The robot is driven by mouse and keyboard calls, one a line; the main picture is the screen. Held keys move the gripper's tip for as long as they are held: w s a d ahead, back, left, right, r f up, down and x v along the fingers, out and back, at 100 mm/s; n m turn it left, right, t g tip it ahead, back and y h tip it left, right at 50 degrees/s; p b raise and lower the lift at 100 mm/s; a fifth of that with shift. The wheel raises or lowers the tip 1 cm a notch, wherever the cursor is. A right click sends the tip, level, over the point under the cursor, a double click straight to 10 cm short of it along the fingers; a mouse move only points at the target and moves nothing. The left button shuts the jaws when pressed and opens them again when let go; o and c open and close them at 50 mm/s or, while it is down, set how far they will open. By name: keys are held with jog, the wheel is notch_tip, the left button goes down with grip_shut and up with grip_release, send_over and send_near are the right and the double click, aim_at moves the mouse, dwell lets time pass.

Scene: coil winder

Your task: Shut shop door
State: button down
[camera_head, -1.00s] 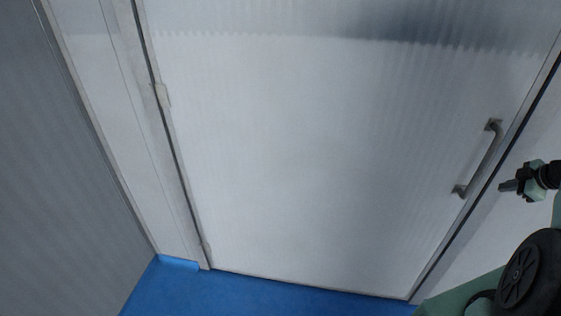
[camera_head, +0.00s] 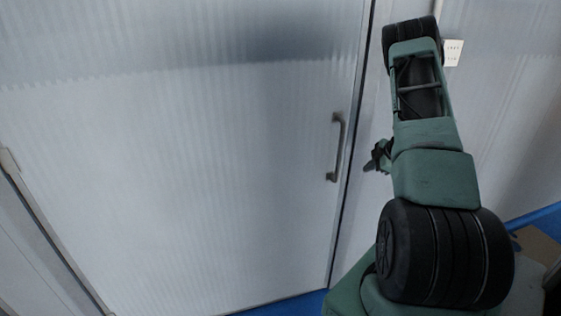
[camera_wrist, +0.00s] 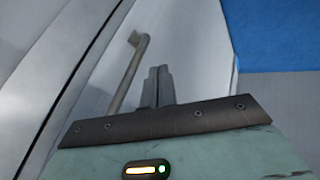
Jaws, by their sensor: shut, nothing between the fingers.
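The shop door (camera_head: 200,170) is a pale, ribbed panel filling much of the head view. Its grey bar handle (camera_head: 336,148) is near its right edge. A dark line runs down that edge beside the frame; I cannot tell whether the door is fully shut or slightly ajar. My gripper (camera_head: 371,166) is to the right of the handle, apart from it. In the wrist view the two fingers (camera_wrist: 158,86) are together and empty, and the handle (camera_wrist: 129,72) stands just left of them. No contact with the door is visible.
A hinge (camera_head: 9,161) is on the door's left side. Pale wall panels (camera_head: 500,110) with a small white plate (camera_head: 453,53) stand to the right, behind my arm. Blue floor (camera_head: 290,305) shows at the door's foot.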

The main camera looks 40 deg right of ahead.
jog(key=d+b+v, duration=0.1)
jog(key=b+v, duration=0.2)
jog(key=v, duration=0.5)
jog(key=shift+r, duration=0.35)
jog(key=shift+d, duration=0.1)
